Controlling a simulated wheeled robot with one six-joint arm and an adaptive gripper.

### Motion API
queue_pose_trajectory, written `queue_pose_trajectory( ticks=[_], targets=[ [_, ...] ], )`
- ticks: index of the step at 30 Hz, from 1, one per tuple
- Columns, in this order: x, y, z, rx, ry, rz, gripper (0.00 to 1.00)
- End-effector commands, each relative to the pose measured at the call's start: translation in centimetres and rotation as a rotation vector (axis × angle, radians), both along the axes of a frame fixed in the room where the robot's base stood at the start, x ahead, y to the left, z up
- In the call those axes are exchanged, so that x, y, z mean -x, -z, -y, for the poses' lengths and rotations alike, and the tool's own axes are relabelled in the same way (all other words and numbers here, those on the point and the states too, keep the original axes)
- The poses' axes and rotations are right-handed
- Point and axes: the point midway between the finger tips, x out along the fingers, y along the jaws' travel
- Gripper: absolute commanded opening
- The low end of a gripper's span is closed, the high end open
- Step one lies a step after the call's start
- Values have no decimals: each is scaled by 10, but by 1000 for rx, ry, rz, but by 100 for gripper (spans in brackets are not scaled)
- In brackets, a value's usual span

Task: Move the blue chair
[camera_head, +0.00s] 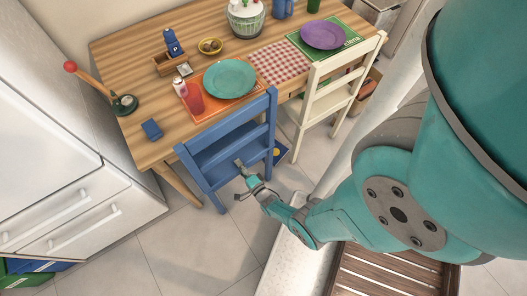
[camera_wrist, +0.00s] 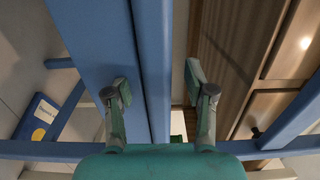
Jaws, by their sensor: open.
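The blue chair (camera_head: 226,124) stands upright at the near side of the wooden table, its back facing me. My gripper (camera_head: 241,180) is at the chair's back, near its lower part. In the wrist view, my gripper (camera_wrist: 150,88) is open, with its two fingers apart. Blue bars of the chair (camera_wrist: 152,50) run between and beside the fingers. I cannot tell whether either finger touches them. The chair's seat is mostly hidden behind its back.
The wooden table (camera_head: 130,62) holds plates, mats and small items. A cream chair (camera_head: 335,85) stands right of the blue chair. A white cabinet (camera_head: 75,215) is at left. A slatted wooden piece (camera_head: 385,275) lies at the bottom right. Tiled floor (camera_head: 190,250) is clear in front.

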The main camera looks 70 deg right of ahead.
Motion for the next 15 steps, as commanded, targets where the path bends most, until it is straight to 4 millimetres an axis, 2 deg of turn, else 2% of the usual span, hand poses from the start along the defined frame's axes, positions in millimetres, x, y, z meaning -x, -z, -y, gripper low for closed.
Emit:
queue_pose_trajectory(
  ticks=[6,15],
  targets=[
    [4,1,-2,-1,0,-3,54],
    [36,1,-20,-1,0,-3,54]
  ],
)
